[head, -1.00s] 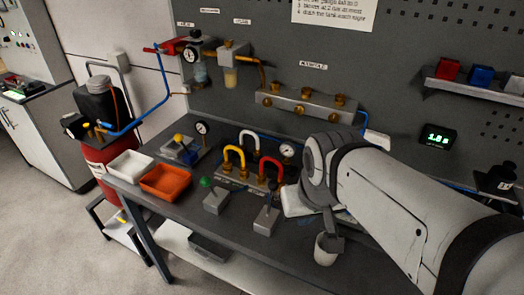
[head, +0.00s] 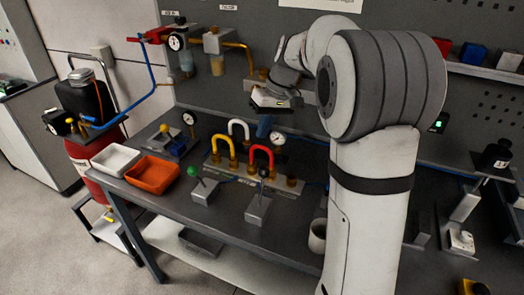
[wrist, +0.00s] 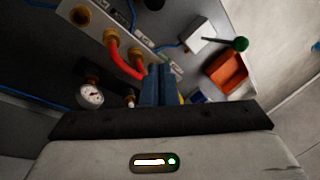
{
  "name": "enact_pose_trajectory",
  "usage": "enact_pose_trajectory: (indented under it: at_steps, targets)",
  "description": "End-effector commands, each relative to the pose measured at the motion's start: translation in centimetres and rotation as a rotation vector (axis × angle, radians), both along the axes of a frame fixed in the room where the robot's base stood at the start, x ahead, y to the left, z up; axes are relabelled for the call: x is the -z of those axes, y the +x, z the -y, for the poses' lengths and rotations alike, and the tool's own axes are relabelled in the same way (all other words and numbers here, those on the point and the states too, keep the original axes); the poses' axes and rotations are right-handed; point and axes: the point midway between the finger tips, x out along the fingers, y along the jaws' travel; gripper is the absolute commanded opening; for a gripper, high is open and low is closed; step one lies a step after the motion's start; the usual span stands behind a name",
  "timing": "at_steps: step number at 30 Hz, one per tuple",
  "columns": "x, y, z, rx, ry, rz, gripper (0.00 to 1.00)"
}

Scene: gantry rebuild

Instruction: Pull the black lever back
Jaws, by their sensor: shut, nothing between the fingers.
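The black lever (head: 263,174) stands roughly upright on a small grey box (head: 258,211) at the front of the bench, in front of the red hose. My gripper (head: 263,128) is above the bench, behind and higher than the lever, with its fingers pointing down. It is apart from the lever. In the wrist view the blue fingers (wrist: 160,84) are together with nothing between them. I cannot make out the black lever in the wrist view.
A green-knobbed lever (head: 194,172) stands left of the black one and shows in the wrist view (wrist: 240,43). Yellow, white and red hoses (head: 261,150) arch behind. A gauge (head: 278,140), an orange tray (head: 152,175) and a cup (head: 317,236) are nearby.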

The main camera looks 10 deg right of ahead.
Motion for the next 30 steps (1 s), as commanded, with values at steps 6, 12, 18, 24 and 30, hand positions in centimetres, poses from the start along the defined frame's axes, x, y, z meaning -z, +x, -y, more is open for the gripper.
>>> enact_pose_trajectory:
  at_steps: [6, 12, 18, 24, 30]
  targets:
    - [2.9, 0.0, -0.9, -0.002, 0.001, -0.005, 0.00]
    - [7.0, 0.1, -2.3, 0.000, 0.000, -0.007, 0.00]
    - [8.6, -1.1, -2.4, 0.004, -0.002, 0.000, 0.00]
    - [8.4, -3.0, -1.7, 0.003, -0.001, -0.001, 0.00]
    - [8.4, -3.4, -1.5, 0.003, -0.001, 0.000, 0.00]
